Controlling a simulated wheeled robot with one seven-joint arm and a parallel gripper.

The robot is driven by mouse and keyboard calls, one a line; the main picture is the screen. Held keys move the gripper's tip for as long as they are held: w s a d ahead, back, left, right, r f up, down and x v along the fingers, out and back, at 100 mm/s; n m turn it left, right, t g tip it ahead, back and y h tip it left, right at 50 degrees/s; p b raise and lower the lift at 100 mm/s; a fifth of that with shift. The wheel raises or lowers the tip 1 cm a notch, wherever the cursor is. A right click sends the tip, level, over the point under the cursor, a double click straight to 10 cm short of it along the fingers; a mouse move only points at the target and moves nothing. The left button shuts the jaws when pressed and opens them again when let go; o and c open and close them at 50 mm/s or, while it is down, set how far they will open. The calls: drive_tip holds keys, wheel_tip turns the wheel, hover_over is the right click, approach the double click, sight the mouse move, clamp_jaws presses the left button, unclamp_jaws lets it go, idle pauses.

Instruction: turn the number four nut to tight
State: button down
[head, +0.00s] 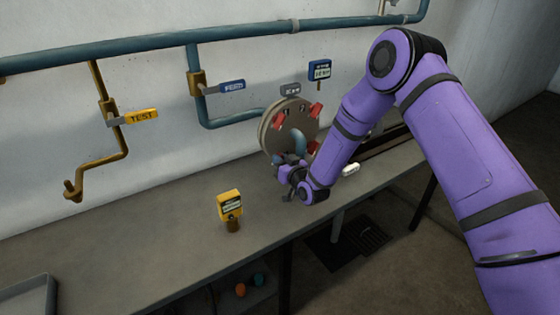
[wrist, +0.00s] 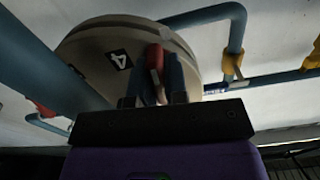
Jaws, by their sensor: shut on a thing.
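The round condenser end plate (head: 267,138) stands on the bench with red wing nuts around its face. In the wrist view the plate (wrist: 90,45) shows from below, with an upside-down label "4" (wrist: 119,59) beside a red nut, the number four nut (wrist: 154,57). My gripper (wrist: 157,80) is shut on this nut, its fingers on either side. In the head view my gripper (head: 287,172) is at the lower edge of the plate, and it and my wrist hide the number four nut. How tight the nut sits cannot be told.
Other red nuts (head: 316,109) and a blue pipe (head: 299,143) are close on the plate. A yellow tagged device (head: 230,205) stands on the bench to the left. A white object (head: 350,170) lies right of my wrist. Valves with yellow (head: 141,117) and blue (head: 232,87) tags are behind.

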drive_tip(key=m, duration=0.4)
drive_tip(key=shift+m, duration=0.3)
idle(0.3)
drive_tip(key=c, duration=1.1)
unclamp_jaws()
drive_tip(key=shift+c, duration=0.2)
drive_tip(key=shift+d, duration=0.1)
drive_tip(key=v, duration=1)
drive_tip(key=shift+s+d, duration=0.2)
drive_tip(key=shift+s, duration=0.1)
